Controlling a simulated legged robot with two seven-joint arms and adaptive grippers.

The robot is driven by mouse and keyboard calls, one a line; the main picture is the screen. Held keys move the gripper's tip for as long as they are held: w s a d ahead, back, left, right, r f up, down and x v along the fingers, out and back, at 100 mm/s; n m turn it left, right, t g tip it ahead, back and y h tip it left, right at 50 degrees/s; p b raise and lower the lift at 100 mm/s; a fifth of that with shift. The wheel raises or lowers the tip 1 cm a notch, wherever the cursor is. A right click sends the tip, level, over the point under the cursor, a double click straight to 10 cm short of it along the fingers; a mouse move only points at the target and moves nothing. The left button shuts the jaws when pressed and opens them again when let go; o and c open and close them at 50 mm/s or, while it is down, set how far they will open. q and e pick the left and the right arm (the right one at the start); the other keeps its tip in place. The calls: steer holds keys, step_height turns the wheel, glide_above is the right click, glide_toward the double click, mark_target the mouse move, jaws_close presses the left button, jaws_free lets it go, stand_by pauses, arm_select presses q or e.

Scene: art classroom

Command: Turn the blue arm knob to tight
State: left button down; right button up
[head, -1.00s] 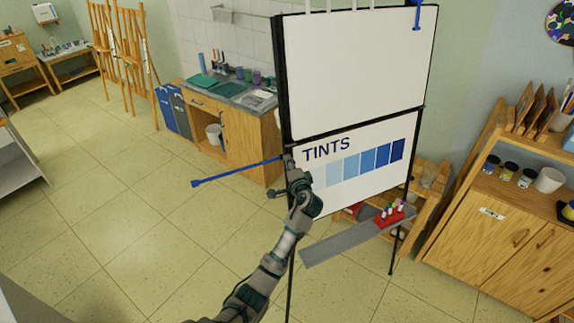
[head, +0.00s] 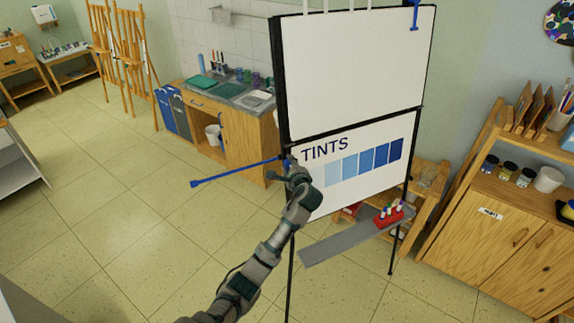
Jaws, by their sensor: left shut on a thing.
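A blue arm (head: 235,172) sticks out to the left from the side of the flip-chart easel, sloping slightly down to its free end. The arm's knob, at the easel's left edge, is hidden behind my left gripper (head: 289,166). My left gripper is at the arm's inner end and is shut on the knob; its fingers are small and partly hidden by my wrist. The easel carries a blank white sheet (head: 350,70) above a "TINTS" panel (head: 335,190) with blue swatches. My right gripper is not in view.
A grey tray (head: 345,240) juts from the easel's front with a red marker holder (head: 388,217) on it. A wooden cabinet (head: 505,240) stands at the right, a sink counter (head: 240,145) behind. The floor at left is clear.

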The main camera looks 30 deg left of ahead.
arm_select(q)
steer(key=shift+d+f, duration=0.25)
steer(key=shift+f, duration=0.25)
steer(key=c, duration=0.8)
jaws_free()
steer(key=shift+d+r, duration=0.1)
steer(key=shift+r, duration=0.15)
steer(key=shift+r, duration=0.1)
steer(key=v, duration=1.2)
steer(key=shift+w+d, duration=0.15)
steer(key=shift+d, duration=0.1)
steer(key=shift+a, duration=0.25)
